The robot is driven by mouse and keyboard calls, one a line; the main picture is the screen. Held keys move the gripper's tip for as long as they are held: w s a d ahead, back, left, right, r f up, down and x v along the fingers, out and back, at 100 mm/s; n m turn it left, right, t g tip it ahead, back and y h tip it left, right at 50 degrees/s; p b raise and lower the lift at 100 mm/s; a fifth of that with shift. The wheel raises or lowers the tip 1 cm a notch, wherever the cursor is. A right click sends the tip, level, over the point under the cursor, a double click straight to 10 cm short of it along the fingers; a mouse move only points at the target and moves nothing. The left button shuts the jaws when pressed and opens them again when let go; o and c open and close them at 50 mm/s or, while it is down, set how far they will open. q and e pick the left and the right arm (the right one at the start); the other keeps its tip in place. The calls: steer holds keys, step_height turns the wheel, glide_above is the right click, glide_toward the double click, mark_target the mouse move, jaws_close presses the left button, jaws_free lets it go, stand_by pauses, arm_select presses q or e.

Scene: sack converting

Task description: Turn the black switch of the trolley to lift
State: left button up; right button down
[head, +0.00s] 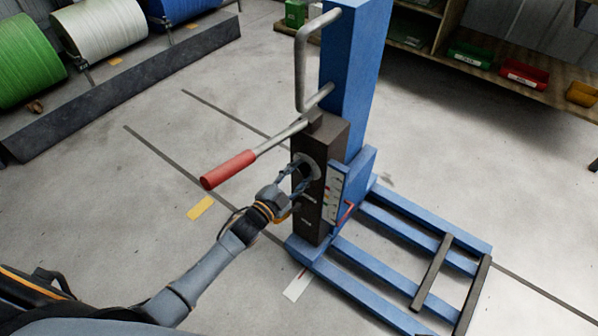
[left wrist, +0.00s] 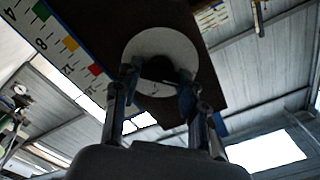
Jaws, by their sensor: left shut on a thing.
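The blue trolley (head: 352,75) stands upright on the floor, with a dark control box (head: 312,222) on its mast. A round pale plate (head: 312,163) is on the box's left face. The black switch (left wrist: 160,66) sits at the middle of this plate in the left wrist view, partly hidden by my fingers. My left gripper (head: 299,176) reaches the plate from the lower left. In the left wrist view my left gripper (left wrist: 157,82) has one finger on each side of the switch and is shut on it. Labels below the plate are too small to read. My right gripper is out of view.
A lever with a red grip (head: 229,169) sticks out left from the mast, above my left gripper. A grey tube handle (head: 300,65) is higher up. Blue forks (head: 395,232) extend right along the floor. Rolls (head: 108,27) lie at the back left.

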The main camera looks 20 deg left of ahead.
arm_select(q)
steer(key=shift+n, duration=0.3)
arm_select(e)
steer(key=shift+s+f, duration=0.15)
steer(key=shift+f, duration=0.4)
arm_select(q)
steer(key=o, duration=1.1)
steer(key=shift+o, duration=0.2)
steer(key=v, duration=1.2)
